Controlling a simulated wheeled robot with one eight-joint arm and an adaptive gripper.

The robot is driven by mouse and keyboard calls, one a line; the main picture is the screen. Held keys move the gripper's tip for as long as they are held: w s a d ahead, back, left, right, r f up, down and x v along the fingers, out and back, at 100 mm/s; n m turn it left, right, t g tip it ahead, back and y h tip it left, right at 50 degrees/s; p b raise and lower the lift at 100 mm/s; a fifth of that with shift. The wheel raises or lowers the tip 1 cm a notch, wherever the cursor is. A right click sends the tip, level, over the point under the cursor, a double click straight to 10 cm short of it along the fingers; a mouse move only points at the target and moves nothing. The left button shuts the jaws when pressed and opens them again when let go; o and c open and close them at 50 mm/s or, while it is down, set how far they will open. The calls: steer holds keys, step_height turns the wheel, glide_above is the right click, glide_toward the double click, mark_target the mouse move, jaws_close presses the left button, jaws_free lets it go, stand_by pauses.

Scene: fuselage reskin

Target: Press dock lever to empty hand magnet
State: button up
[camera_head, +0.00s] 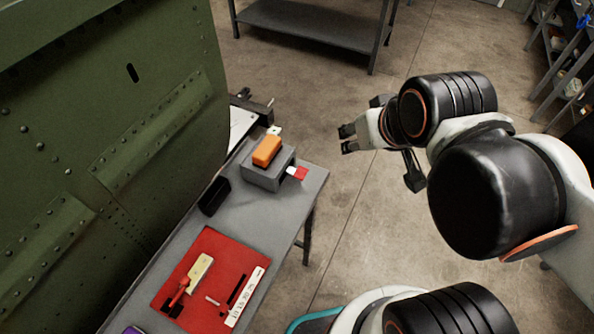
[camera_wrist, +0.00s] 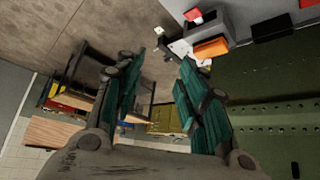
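The grey dock (camera_head: 262,180) stands on the bench, with the orange hand magnet (camera_head: 267,150) on top. A lever with a red end (camera_head: 300,173) sticks out from the dock's right side. In the wrist view, the dock (camera_wrist: 216,14), the magnet (camera_wrist: 211,48) and the red lever end (camera_wrist: 193,15) show at the upper right. My gripper (camera_head: 347,139) is right of the dock, apart from the lever and beyond the bench edge. Its fingers (camera_wrist: 162,62) are spread, with nothing held between them.
The grey bench (camera_head: 247,217) runs beside the riveted green fuselage panel (camera_head: 110,130). A black bin (camera_head: 214,196) stands near the dock. A red mat (camera_head: 215,250) with tools lies nearer. Open floor (camera_head: 345,215) lies right of the bench; a shelf (camera_head: 310,25) stands behind.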

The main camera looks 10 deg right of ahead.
jaws_close()
stand_by(1.1)
